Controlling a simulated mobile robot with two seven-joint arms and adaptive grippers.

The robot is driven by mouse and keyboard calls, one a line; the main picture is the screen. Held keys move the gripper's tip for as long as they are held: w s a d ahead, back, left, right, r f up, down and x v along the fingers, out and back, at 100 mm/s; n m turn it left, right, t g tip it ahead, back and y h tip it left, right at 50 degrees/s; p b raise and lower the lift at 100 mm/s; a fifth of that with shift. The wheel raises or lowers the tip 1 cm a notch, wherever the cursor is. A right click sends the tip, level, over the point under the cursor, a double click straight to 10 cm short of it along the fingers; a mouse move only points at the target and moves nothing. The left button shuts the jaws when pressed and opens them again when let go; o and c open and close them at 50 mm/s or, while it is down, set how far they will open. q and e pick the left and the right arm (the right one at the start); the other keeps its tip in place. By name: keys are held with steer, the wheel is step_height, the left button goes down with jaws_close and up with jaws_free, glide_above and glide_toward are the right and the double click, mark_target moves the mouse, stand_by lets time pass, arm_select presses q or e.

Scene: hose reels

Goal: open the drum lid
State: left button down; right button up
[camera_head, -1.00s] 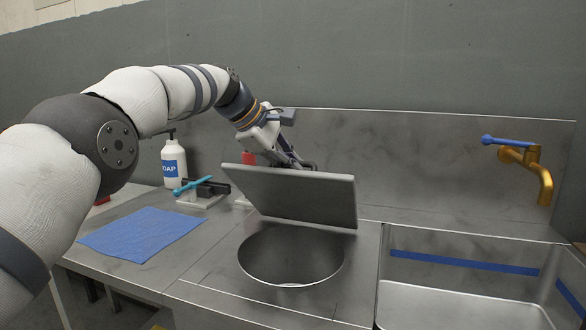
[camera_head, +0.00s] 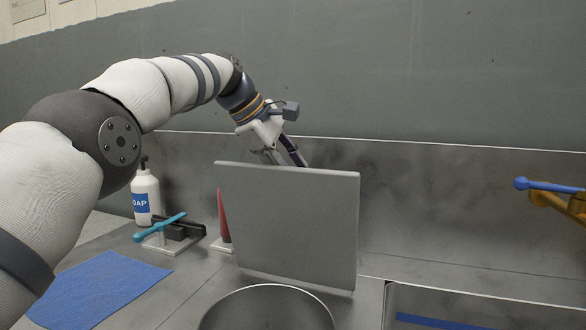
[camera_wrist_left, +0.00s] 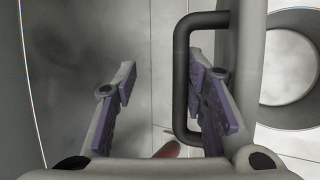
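The grey square drum lid (camera_head: 290,225) stands nearly upright at the back of the round drum opening (camera_head: 268,290). My left gripper (camera_head: 284,150) reaches down behind the lid, and its fingertips are hidden there in the head view. In the left wrist view, my left gripper (camera_wrist_left: 164,78) has its two fingers spread wide apart. The dark lid handle (camera_wrist_left: 181,85) lies between them, close to the right finger, which sits between the handle bar and the lid (camera_wrist_left: 245,70). I cannot tell whether that finger touches the handle. My right gripper is in neither view.
A soap bottle (camera_head: 146,196), a holder with a teal-handled tool (camera_head: 160,227), a red object (camera_head: 223,215) and a blue cloth (camera_head: 100,288) are left of the drum. A sink (camera_head: 440,312) and a brass tap with blue lever (camera_head: 545,187) are at right.

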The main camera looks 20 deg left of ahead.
steer(key=shift+w+f, duration=0.2)
stand_by(1.1)
